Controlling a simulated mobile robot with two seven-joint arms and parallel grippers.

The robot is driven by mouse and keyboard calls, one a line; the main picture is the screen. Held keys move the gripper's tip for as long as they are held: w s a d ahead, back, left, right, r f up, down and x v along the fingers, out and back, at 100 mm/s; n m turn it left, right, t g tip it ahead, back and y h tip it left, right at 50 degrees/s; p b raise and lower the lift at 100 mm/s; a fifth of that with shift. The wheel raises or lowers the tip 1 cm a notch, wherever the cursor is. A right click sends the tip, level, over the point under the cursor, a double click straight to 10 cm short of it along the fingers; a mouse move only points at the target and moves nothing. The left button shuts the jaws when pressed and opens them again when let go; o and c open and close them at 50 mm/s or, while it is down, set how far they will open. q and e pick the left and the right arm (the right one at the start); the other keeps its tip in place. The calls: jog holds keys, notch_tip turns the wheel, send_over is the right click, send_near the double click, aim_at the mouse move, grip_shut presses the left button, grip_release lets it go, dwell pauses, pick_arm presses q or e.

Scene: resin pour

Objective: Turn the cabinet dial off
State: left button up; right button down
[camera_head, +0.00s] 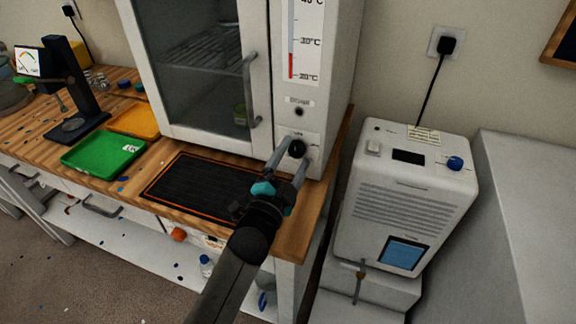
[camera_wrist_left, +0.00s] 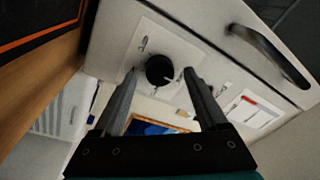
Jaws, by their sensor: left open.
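The cabinet dial (camera_head: 297,148) is a round black knob low on the white cabinet's (camera_head: 345,75) front panel, under the temperature scale. In the left wrist view the dial (camera_wrist_left: 159,70) has a small light mark at its right side and sits on a pale plate. My left gripper (camera_head: 291,157) is open, with its fingers reaching up to the panel on either side of the dial. In the left wrist view the fingertips of the left gripper (camera_wrist_left: 160,76) flank the dial, and I cannot tell whether they touch it. My right gripper is not in view.
The cabinet's glass door (camera_head: 200,60) is shut, with a grey handle (camera_head: 250,92). A black mat with an orange edge (camera_head: 168,192) lies before it. A green tray (camera_head: 75,160) and an orange tray (camera_head: 120,124) lie left. A white machine (camera_head: 400,200) stands right.

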pick_arm(q)
jog(key=p+v, duration=0.1)
jog(key=v, duration=1.4)
jog(key=shift+s, duration=0.15)
